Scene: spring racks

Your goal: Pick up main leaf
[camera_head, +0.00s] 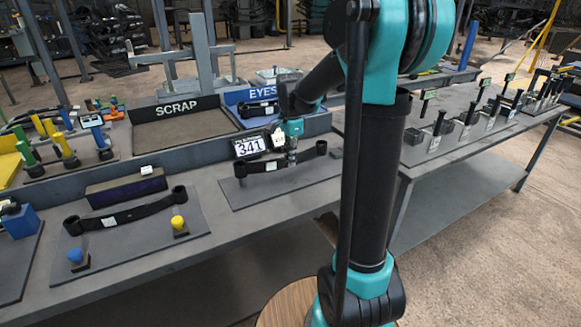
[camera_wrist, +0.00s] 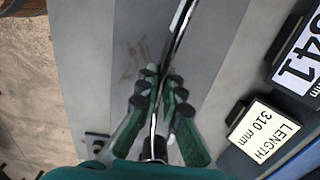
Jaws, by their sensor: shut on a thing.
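A dark, gently curved leaf with an eye at each end (camera_head: 265,167) is over a grey mat (camera_head: 235,196) in the middle of the bench. My gripper (camera_head: 291,160) reaches down onto its middle and is shut on it. In the wrist view the fingers of my gripper (camera_wrist: 159,98) pinch the thin leaf (camera_wrist: 182,35) from both sides, and it runs edge-on between them. I cannot tell whether the leaf touches the mat. A similar dark leaf (camera_head: 135,210) lies on another mat to the left.
A "341" display (camera_head: 249,147) stands just behind the held leaf. A "LENGTH 310 mm" card (camera_wrist: 262,130) is beside it. Behind are the SCRAP tray (camera_head: 187,110) and blue EYES bin (camera_head: 262,94). Blue (camera_head: 75,256) and yellow (camera_head: 179,223) knobs stand by the left leaf.

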